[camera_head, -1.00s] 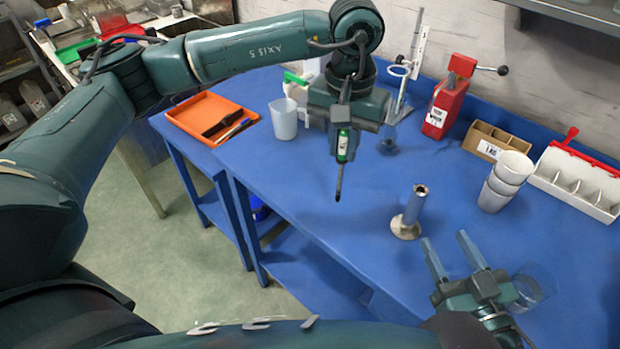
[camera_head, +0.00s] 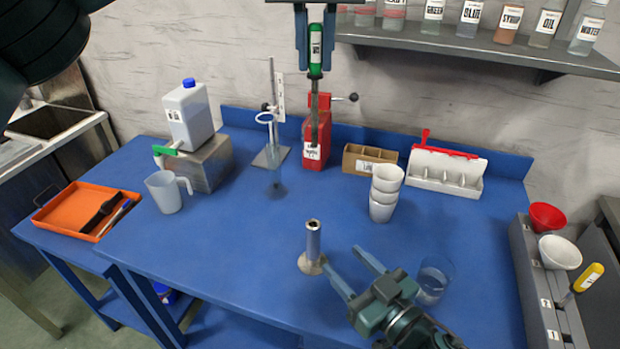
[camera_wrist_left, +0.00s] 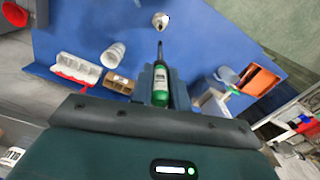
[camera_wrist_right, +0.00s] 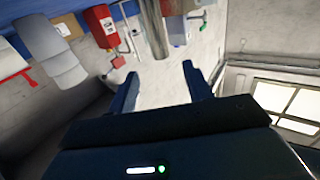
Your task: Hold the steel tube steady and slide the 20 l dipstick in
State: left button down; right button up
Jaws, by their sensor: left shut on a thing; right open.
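The steel tube (camera_head: 313,241) stands upright on a round base on the blue bench in the head view. It shows from above in the left wrist view (camera_wrist_left: 161,20) and at the top of the right wrist view (camera_wrist_right: 154,28). My left gripper (camera_head: 315,46) is shut on the dipstick's green handle (camera_wrist_left: 160,88), high above the bench. The dipstick's dark rod (camera_head: 314,112) hangs straight down, apart from the tube. Its label is too small to read. My right gripper (camera_head: 344,256) is open and empty, low beside the tube on its right, fingers pointing toward it.
A clear beaker (camera_head: 434,280) stands close to my right gripper. A bottle shelf (camera_head: 480,50) hangs above. The bench left of the tube is clear.

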aim_at(318, 234)
jog(key=x, duration=1.1)
jog(key=shift+c, duration=0.5)
jog(key=c, duration=1)
pick_arm(q)
jog(key=shift+n, duration=0.6)
notch_tip(318, 234, down, 10)
jog(key=shift+r, duration=0.15)
